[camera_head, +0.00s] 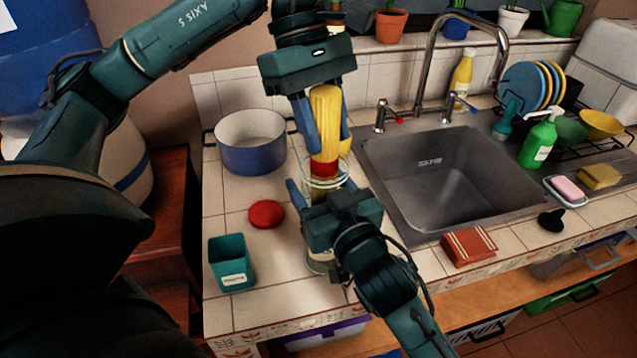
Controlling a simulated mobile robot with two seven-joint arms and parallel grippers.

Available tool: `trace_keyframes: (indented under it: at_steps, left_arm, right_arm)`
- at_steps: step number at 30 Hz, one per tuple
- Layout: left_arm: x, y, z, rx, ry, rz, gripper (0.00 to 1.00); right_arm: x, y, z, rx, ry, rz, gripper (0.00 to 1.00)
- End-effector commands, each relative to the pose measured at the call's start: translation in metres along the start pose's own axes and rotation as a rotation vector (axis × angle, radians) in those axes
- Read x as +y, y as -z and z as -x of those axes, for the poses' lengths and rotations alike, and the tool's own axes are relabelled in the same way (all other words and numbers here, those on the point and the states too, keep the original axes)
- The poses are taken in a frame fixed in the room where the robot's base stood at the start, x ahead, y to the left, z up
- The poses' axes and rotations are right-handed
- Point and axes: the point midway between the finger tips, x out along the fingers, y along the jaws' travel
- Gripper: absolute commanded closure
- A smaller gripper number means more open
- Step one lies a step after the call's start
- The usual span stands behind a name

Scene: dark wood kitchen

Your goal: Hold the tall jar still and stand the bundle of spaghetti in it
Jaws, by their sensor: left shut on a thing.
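The bundle of spaghetti (325,112) is yellow with a red band near its lower part. My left gripper (322,130) comes down from above and is shut on it, one blue finger on each side. The bundle looks upright, its lower part at the mouth of the tall clear jar (319,262). I cannot tell how deep it reaches. The jar stands on the tiled counter, mostly hidden behind my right gripper (318,190). That gripper reaches in from the lower right with a finger at the jar's left side. Its other finger and its grip are unclear.
A red round lid (266,214) and a teal container (231,262) are left of the jar. A blue pot (251,143) stands behind them.

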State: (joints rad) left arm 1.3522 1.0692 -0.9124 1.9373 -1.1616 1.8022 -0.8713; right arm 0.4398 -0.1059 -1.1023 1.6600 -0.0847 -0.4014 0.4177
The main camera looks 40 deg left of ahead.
Motion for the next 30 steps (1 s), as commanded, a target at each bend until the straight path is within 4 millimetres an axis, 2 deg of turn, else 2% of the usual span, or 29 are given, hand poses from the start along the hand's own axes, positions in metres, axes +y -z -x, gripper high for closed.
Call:
trace_keyframes:
  at_steps: [14, 15, 23, 30]
  left_arm:
    - [0.0, 0.002, -0.0054, -0.001, -0.001, -0.001, 1.0]
    - [0.0, 0.002, -0.0054, -0.001, -0.001, -0.001, 0.63]
    - [-0.0001, 0.0021, -0.0055, -0.001, 0.0, -0.001, 0.41]
    - [-0.0001, 0.0023, -0.0056, 0.0, 0.001, -0.001, 0.41]
  right_arm:
    - [0.0003, -0.0008, 0.0001, -0.002, -0.001, 0.001, 0.65]
    - [0.0003, -0.0008, 0.0001, -0.002, -0.001, 0.001, 0.65]
    - [0.0002, -0.0007, 0.0001, -0.002, -0.001, 0.001, 0.65]
    - [0.0002, -0.0008, 0.0001, -0.002, -0.001, 0.001, 0.65]
